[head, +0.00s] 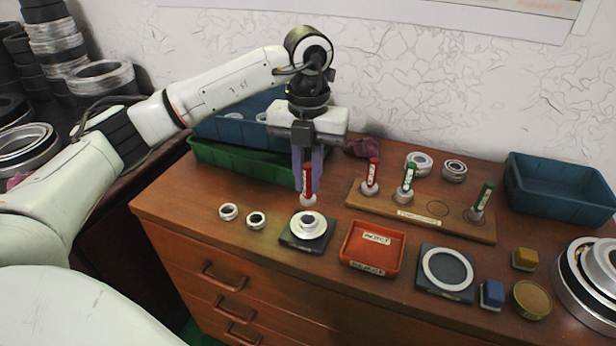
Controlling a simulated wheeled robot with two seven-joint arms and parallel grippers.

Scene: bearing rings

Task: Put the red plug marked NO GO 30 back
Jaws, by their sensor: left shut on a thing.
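My left gripper (308,172) points down and is shut on a red plug (308,184) with a pale lower end. The plug is upright, above or just behind a ring (308,224) on a small dark pad; I cannot tell whether they touch. To the right is a wooden rack (394,212) with a label strip. It holds another red plug (371,176), a green plug (407,181) and a second green plug (482,200). An empty marked circle (437,208) lies between the two green ones. Plug markings are too small to read. My right gripper is not in view.
A red labelled tray (347,254) stands in front of the rack. Two small rings (229,211) lie left of the pad. A large ring (447,269) lies on another dark pad. Green (215,157) and blue (560,192) bins stand at the back. Two rings (454,170) lie behind the rack.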

